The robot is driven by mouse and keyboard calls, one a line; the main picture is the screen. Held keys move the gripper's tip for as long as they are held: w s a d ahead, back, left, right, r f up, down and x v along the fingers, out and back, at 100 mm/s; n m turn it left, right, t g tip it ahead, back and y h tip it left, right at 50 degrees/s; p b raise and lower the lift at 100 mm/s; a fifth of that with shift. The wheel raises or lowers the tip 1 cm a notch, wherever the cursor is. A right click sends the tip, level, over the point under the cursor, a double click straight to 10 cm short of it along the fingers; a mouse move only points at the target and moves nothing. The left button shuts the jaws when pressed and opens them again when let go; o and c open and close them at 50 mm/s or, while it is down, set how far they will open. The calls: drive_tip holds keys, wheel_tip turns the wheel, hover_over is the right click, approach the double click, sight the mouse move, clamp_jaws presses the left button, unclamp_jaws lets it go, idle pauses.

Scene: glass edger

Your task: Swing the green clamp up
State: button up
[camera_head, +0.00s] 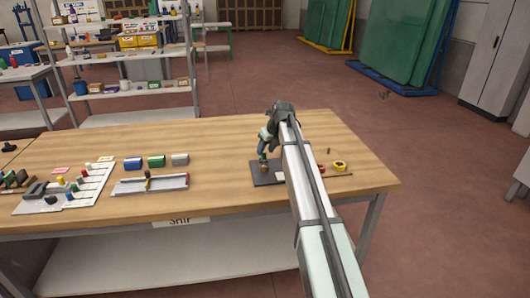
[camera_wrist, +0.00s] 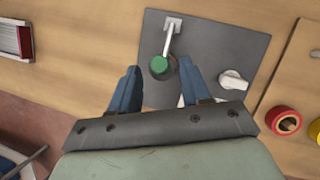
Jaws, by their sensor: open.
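The green clamp shows in the wrist view as a round green knob (camera_wrist: 159,65) on the end of a thin white bar (camera_wrist: 170,38). The bar runs to a small bracket near the top of a dark grey plate (camera_wrist: 215,45). My gripper (camera_wrist: 158,68) is open. Its two blue fingers lie one to each side of the knob, with visible gaps; I cannot tell the height between them. In the head view, my gripper (camera_head: 263,153) is over the plate (camera_head: 262,180) and hides most of the clamp.
A white knob (camera_wrist: 233,80) sits on the plate, right of the fingers. A red ring (camera_wrist: 284,121) and a yellow tape measure (camera_head: 339,166) lie to the right.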

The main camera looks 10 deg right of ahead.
drive_tip(key=shift+x, duration=0.95)
drive_tip(key=shift+c, duration=0.2)
clamp_jaws()
